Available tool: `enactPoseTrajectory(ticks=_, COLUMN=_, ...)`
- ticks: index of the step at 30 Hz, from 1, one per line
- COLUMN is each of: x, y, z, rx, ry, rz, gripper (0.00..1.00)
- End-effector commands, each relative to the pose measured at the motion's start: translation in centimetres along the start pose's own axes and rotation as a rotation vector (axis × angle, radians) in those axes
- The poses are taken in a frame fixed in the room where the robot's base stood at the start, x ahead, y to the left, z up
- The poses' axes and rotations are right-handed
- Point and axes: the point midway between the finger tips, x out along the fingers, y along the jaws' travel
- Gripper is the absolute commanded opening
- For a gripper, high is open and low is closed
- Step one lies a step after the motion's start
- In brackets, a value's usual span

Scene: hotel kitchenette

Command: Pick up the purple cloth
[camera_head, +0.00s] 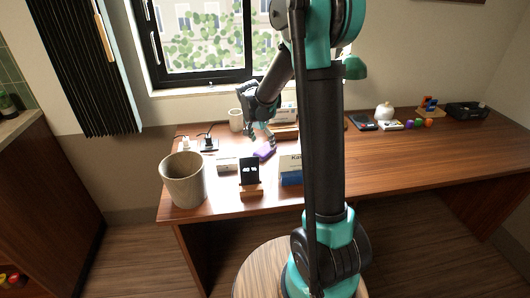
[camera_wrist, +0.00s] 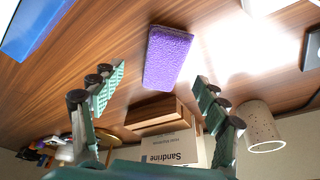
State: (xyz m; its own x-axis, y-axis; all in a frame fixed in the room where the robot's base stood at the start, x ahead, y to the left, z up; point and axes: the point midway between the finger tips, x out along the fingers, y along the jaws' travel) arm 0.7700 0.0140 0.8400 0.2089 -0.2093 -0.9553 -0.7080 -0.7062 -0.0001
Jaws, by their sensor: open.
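The purple cloth (camera_wrist: 167,57) is a fuzzy, folded rectangular pad lying flat on the wooden desk. In the head view the purple cloth (camera_head: 264,151) shows small, among items on the left half of the desk. My gripper (camera_wrist: 153,88) is open and empty, its two fingers apart on either side below the cloth in the wrist view. In the head view my gripper (camera_head: 262,134) hangs just above and behind the cloth. No contact with the cloth shows.
A wooden block (camera_wrist: 158,114) and a box marked Sandrine (camera_wrist: 178,148) lie close to the cloth. A phone on a stand (camera_head: 249,172), a blue-and-white box (camera_head: 291,170) and a large bin (camera_head: 184,180) stand nearer the desk's front. The desk's right front is clear.

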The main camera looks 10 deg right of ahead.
Motion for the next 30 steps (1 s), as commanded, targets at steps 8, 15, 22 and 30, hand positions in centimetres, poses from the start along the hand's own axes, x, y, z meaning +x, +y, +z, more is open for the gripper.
enactPoseTrajectory(ticks=8, x=1.9, y=-0.3, z=-0.4, rx=0.0, ry=0.0, rz=0.0, gripper=0.74)
enactPoseTrajectory(ticks=15, x=4.9, y=-0.7, z=-0.8, rx=0.001, ry=0.0, rz=0.0, gripper=0.74)
enactPoseTrajectory(ticks=22, x=5.8, y=-0.7, z=-0.8, rx=0.0, ry=0.0, rz=0.0, gripper=0.74)
enactPoseTrajectory(ticks=30, x=5.7, y=-0.7, z=-0.8, rx=0.0, ry=0.0, rz=0.0, gripper=0.57)
